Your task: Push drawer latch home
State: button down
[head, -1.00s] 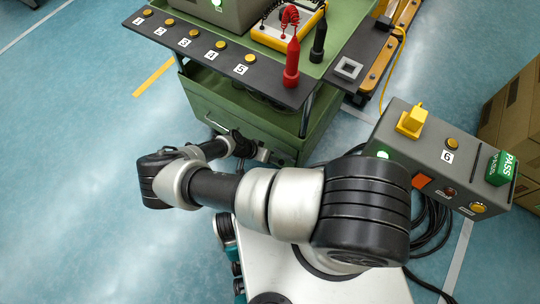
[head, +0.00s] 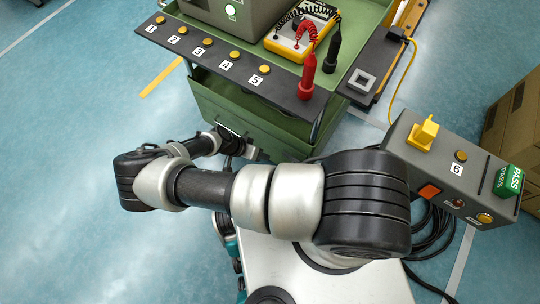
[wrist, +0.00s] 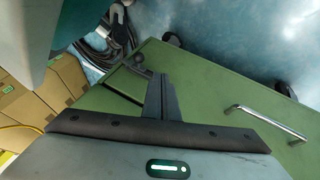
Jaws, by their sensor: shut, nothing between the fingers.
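The green drawer front (head: 222,108) is on the cart below the black button strip in the head view. In the wrist view, the green face (wrist: 210,88) fills the middle, with a silver bar handle (wrist: 262,121) at the right. A small dark fitting (wrist: 138,61) sits at the green panel's upper left edge; I cannot tell whether it is the latch. My gripper (wrist: 160,78) is shut and empty, its tips over the green face just right of that fitting. Contact cannot be judged. In the head view my gripper (head: 241,148) is small at the drawer's lower front, partly hidden by my arm.
The cart top carries a yellow meter (head: 296,36), a red probe (head: 308,76) and a black probe (head: 333,48). A grey control box (head: 450,165) with a green PASS sign stands at the right. Cardboard boxes (wrist: 45,100) show in the wrist view. Floor at the left is clear.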

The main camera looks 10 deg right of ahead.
jog(key=shift+p+v, duration=0.3)
jog(key=shift+v, duration=1.55)
jog(key=shift+s, duration=0.1)
